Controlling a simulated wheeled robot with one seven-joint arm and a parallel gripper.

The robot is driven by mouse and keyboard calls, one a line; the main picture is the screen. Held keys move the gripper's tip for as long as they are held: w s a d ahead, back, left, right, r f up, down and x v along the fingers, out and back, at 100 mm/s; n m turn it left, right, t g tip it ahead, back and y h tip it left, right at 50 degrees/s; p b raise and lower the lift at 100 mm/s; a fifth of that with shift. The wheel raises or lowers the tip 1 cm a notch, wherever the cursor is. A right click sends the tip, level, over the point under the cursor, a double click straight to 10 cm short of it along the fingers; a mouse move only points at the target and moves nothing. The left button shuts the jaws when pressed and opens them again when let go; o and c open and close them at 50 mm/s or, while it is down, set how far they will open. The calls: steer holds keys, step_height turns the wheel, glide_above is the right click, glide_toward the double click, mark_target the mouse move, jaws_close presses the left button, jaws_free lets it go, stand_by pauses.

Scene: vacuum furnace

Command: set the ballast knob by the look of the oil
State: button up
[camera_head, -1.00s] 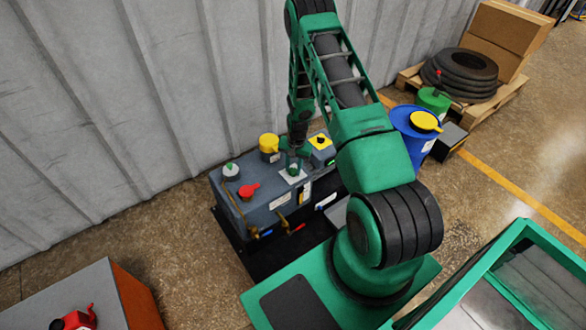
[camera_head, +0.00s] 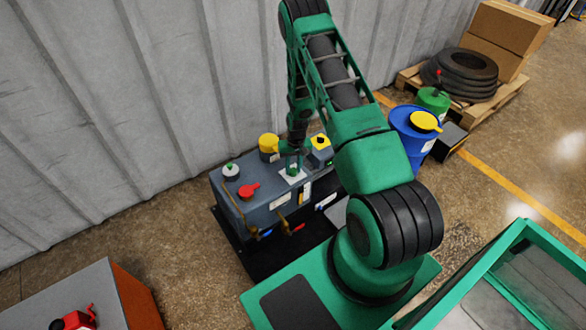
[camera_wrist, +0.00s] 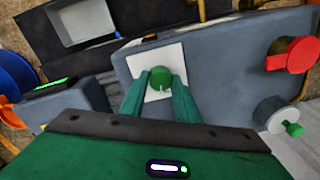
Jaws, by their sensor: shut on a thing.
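The ballast knob (camera_wrist: 160,78) is a round green knob on a white square plate (camera_wrist: 148,58) on top of the grey pump (camera_head: 258,208). A small pale mark shows on the knob's lower edge in the wrist view. My gripper (camera_wrist: 161,84) is shut on the knob, one green finger on each side. In the head view my gripper (camera_head: 292,168) stands over the same white plate and hides the knob. Labels and a narrow window-like patch (camera_head: 305,190) show on the pump's front, but the oil's look is too small to tell.
A red handle (camera_head: 249,190) and a white cap with a green tip (camera_head: 231,170) sit left on the pump. A yellow cap (camera_head: 269,146) is behind. Brass valves (camera_head: 284,224) stick out in front. A blue drum (camera_head: 412,135) stands right; the wall is close behind.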

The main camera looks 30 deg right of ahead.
mark_target(294, 169)
steer(key=shift+w+n, duration=0.1)
steer(key=shift+n, duration=1)
steer(key=o, duration=1)
steer(key=shift+o, duration=0.2)
steer(key=shift+r, duration=0.1)
step_height(294, 169, up, 11)
steer(key=shift+d+f, duration=0.2)
steer(key=shift+d, duration=0.1)
